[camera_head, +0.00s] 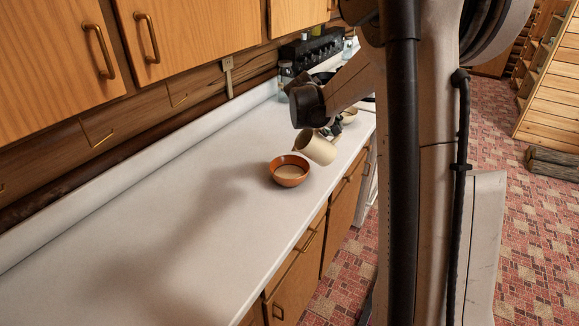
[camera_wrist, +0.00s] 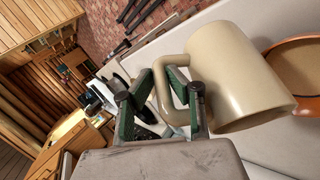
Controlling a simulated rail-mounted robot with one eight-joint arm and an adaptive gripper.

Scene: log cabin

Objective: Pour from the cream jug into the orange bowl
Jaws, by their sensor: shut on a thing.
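The cream jug (camera_head: 317,148) is held tilted above the white counter, beside and slightly over the orange bowl's right edge. The orange bowl (camera_head: 289,171) stands upright on the counter, with pale contents inside. My gripper (camera_wrist: 168,92) is shut on the handle of the jug; the jug's body (camera_wrist: 235,75) fills the right of the wrist view. The bowl's orange rim (camera_wrist: 290,45) shows at the right edge of that view. The inside of the jug is hidden, and no stream is clearly visible.
The white counter (camera_head: 150,220) is clear to the left and in front of the bowl. A stove with a dark back panel (camera_head: 308,48) and a glass jar (camera_head: 286,72) are behind my arm. Wooden cabinets (camera_head: 150,40) hang above.

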